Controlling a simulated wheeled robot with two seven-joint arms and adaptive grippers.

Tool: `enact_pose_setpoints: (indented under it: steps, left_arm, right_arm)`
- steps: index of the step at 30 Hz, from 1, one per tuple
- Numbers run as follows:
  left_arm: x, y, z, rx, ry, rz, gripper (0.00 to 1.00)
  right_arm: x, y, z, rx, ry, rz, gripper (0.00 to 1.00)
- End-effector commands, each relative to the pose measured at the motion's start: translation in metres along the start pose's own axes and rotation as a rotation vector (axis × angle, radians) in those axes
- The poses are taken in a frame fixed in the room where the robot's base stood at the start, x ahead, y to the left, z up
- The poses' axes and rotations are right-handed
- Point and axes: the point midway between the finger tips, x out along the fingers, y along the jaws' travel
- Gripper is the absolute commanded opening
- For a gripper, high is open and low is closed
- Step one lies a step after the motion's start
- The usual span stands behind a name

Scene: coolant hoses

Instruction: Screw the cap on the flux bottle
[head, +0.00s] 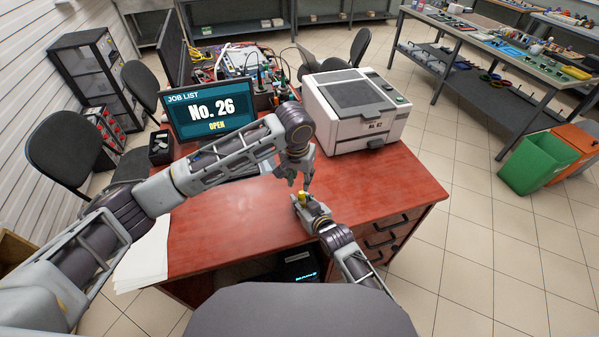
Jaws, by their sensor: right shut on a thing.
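A small yellow thing (301,197), which looks like the flux bottle, is at the fingers of my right gripper (305,205). That gripper is shut on it, low over the front of the red desk (230,235). The gripper hides part of the yellow thing. My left gripper (299,181) points down just above and behind it, with its fingers apart. I cannot make out a cap, nor anything between the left fingers.
A white printer-like machine (355,108) stands at the desk's back right. A monitor (210,110) stands at the back left, with a small dark box (161,148) beside it. White sheets (145,255) hang at the left edge. The desk's right front is clear.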

Motion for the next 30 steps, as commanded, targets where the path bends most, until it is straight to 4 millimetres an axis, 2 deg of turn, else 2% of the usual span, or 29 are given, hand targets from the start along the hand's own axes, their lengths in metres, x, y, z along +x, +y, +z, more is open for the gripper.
enact_pose_setpoints:
  steps: [12, 18, 30]
  left_arm:
    - [0.051, 0.0, 0.001, -0.001, -0.003, -0.001, 0.33]
    - [0.069, 0.0, 0.001, 0.0, -0.002, 0.0, 0.33]
    - [0.076, 0.0, 0.001, 0.001, -0.001, 0.0, 0.33]
  right_arm:
    - [0.0, 0.0, 0.0, 0.0, 0.0, 0.0, 0.0]
    - [0.0, 0.0, 0.0, 0.0, 0.0, 0.0, 0.0]
    - [0.0, 0.0, 0.0, 0.0, 0.0, 0.0, 0.0]
